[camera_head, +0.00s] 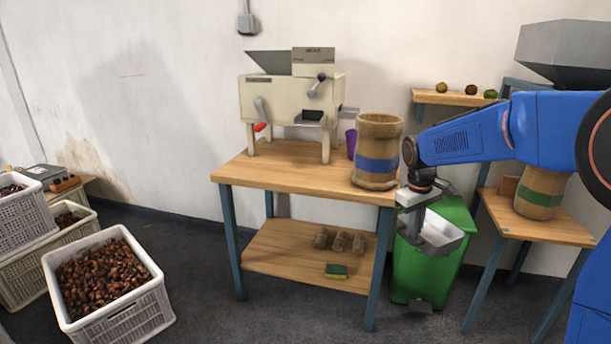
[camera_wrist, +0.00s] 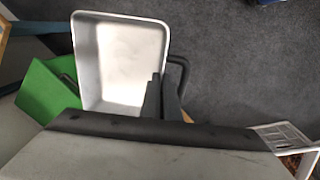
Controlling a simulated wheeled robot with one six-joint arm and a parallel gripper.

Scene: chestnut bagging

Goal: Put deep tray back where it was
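The deep tray is a pale metal, open-topped box. In the head view the deep tray (camera_head: 446,243) hangs from my gripper (camera_head: 416,226), in front of the green bin and right of the wooden table. In the wrist view the deep tray (camera_wrist: 122,55) is seen from above and looks empty inside. The dark fingers of my gripper (camera_wrist: 164,98) are closed at the tray's right side, by a dark handle (camera_wrist: 181,72). The exact contact is partly hidden.
A wooden table (camera_head: 290,178) bears a cream machine (camera_head: 290,98), a burlap sack (camera_head: 377,135) with a blue band and a purple cup (camera_head: 351,143). The green bin (camera_head: 425,270) stands below the tray. A small table (camera_head: 540,228) at right bears another sack. Crates of chestnuts (camera_head: 110,285) stand left.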

